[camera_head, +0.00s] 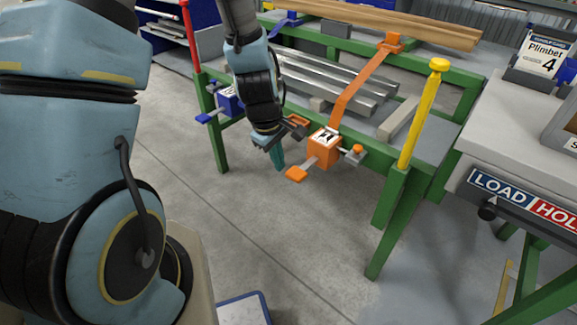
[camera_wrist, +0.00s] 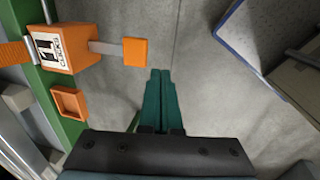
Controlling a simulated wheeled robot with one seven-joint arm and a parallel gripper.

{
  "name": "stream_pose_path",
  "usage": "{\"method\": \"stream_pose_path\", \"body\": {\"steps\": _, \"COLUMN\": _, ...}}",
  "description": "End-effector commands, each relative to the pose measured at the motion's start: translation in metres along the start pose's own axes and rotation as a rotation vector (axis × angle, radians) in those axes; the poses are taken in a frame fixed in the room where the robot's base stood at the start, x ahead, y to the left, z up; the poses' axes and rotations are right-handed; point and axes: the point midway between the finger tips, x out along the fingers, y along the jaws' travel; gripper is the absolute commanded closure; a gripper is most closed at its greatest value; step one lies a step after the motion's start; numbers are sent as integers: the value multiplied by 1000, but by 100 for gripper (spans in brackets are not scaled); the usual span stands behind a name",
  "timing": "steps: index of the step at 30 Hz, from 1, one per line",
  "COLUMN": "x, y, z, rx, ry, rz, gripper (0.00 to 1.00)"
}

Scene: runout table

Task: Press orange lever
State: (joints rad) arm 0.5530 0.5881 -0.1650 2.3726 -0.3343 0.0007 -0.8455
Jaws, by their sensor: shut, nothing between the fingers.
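The orange lever is a flat orange paddle (camera_head: 296,174) on a grey bar. It sticks out from an orange ratchet box (camera_head: 325,147) with a white label, mounted on the green table rail. In the wrist view the paddle (camera_wrist: 135,51) lies left of and beyond my fingertips, and the box (camera_wrist: 68,47) is at upper left. My gripper (camera_head: 280,166) has teal fingers; in the wrist view (camera_wrist: 160,75) they are together and empty. The fingers are apart from the paddle, to its left in the head view.
An orange strap (camera_head: 360,90) runs from the box over the table. A blue ratchet box (camera_head: 229,101) sits further left on the rail. A yellow post (camera_head: 424,110) stands to the right. Open concrete floor (camera_head: 290,240) lies in front.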

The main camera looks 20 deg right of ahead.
Motion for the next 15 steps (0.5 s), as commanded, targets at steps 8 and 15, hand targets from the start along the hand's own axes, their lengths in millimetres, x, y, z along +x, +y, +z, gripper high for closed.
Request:
{"method": "stream_pose_path", "body": {"steps": 8, "x": -18, "y": 52, "z": -2, "rx": 15, "ry": -6, "rz": -104, "gripper": 100}}
{"method": "stream_pose_path", "body": {"steps": 15, "x": -54, "y": 77, "z": 0, "rx": 4, "ry": 9, "rz": -180, "gripper": 100}}
